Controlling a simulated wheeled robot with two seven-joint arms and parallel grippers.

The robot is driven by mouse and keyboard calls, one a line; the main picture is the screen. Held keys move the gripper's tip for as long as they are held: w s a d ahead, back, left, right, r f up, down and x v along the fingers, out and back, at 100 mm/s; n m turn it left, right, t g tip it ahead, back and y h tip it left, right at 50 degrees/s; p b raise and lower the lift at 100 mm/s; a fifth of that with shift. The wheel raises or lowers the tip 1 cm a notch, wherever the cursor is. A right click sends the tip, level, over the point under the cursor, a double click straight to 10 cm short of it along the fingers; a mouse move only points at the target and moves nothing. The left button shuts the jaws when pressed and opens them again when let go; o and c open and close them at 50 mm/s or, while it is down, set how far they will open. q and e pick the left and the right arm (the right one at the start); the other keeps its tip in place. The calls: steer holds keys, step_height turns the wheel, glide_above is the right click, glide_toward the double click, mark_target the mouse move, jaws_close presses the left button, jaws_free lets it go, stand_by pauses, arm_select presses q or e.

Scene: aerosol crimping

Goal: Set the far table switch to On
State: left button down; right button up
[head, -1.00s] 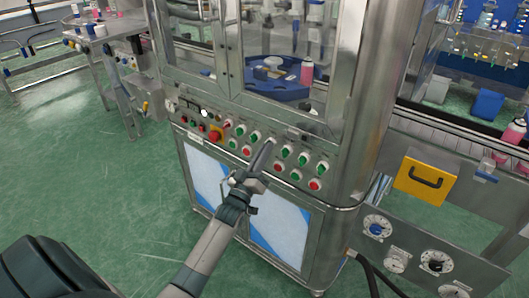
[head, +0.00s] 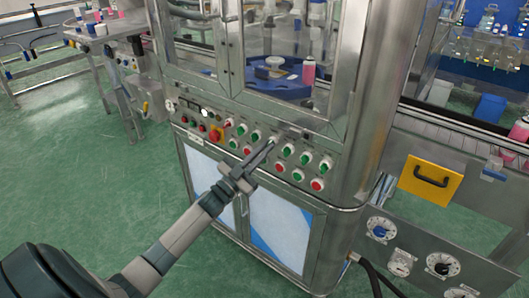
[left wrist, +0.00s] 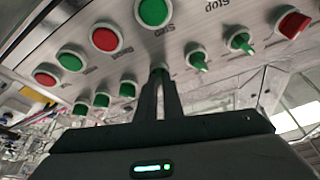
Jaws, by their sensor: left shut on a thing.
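The control panel (head: 222,151) on the steel machine carries a row of green turn switches with round buttons below. My left gripper (head: 271,145) is at the middle of this row, its fingers closed. In the left wrist view its two fingertips (left wrist: 160,80) are shut on a green turn switch (left wrist: 160,70), which the fingers mostly hide. Free green switches (left wrist: 197,61) stand on both sides of it. The labels by the switches are too blurred to tell which is the far table's, and the held switch's setting cannot be read. My right gripper is not in view.
A red mushroom button (head: 215,135) and a red turn switch (head: 228,122) sit left on the panel. Green and red round buttons (head: 279,167) lie just below the switches. A yellow box (head: 430,180) with a handle is at right.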

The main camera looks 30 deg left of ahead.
arm_select(q)
steer(key=shift+a+m+g+h, duration=0.1)
steer(key=shift+m+g+h, duration=0.45)
steer(key=shift+m, duration=1.05)
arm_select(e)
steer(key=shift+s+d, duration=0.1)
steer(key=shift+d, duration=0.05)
arm_select(q)
steer(key=shift+h, duration=0.35)
steer(key=c, duration=1.9)
jaws_free()
steer(key=shift+s, duration=0.1)
